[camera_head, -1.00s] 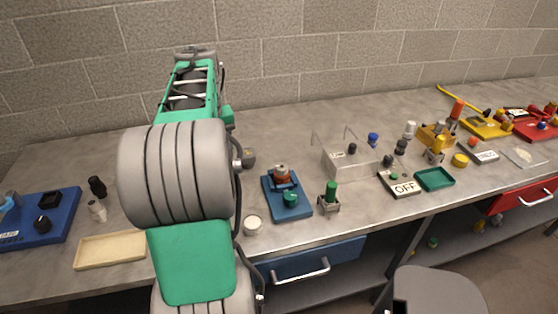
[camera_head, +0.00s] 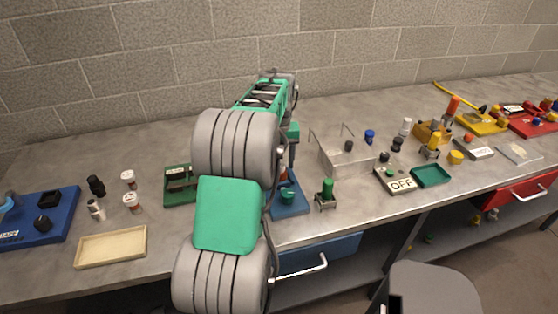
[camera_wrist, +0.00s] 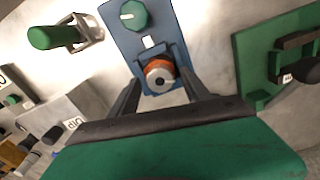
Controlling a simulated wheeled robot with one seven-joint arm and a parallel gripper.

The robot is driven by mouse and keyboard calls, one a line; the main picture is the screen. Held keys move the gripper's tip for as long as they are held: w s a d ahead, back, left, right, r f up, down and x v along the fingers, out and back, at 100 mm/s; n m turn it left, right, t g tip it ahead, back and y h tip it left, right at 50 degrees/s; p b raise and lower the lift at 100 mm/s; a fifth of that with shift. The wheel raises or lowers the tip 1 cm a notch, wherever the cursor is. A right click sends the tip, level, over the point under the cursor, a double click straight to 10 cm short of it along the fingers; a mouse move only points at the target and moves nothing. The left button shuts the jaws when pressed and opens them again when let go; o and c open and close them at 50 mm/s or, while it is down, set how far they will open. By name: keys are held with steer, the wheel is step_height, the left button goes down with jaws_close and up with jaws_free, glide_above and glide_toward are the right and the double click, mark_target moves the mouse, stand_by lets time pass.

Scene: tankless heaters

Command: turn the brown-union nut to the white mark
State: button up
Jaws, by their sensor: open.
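The brown union nut (camera_wrist: 159,70) shows in the wrist view as an orange-brown ring with a grey, dark-centred end. It sits in a blue bracket on a blue plate (camera_wrist: 122,42). A white mark (camera_wrist: 150,42) lies on the plate between the nut and a green knob (camera_wrist: 134,15). My gripper (camera_wrist: 160,84) is open, its two dark fingers on either side of the nut; I cannot tell whether they touch it.
A green board (camera_head: 178,186) stands left of the blue plate. A green-topped fitting (camera_head: 326,194) stands close on its right. A clear box (camera_head: 345,158) is further right. A cream tray (camera_head: 111,246) lies at the front left.

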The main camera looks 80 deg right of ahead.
steer(key=shift+c, duration=0.5)
jaws_close()
steer(key=shift+r+m, duration=0.1)
steer(key=shift+m, duration=0.2)
steer(key=m, duration=0.2)
steer(key=shift+m+p, duration=0.3)
steer(key=shift+m, duration=0.1)
steer(key=m, duration=0.4)
steer(key=shift+p, duration=0.3)
steer(key=m, duration=0.4)
steer(key=shift+s, duration=0.1)
steer(key=shift+m, duration=2.2)
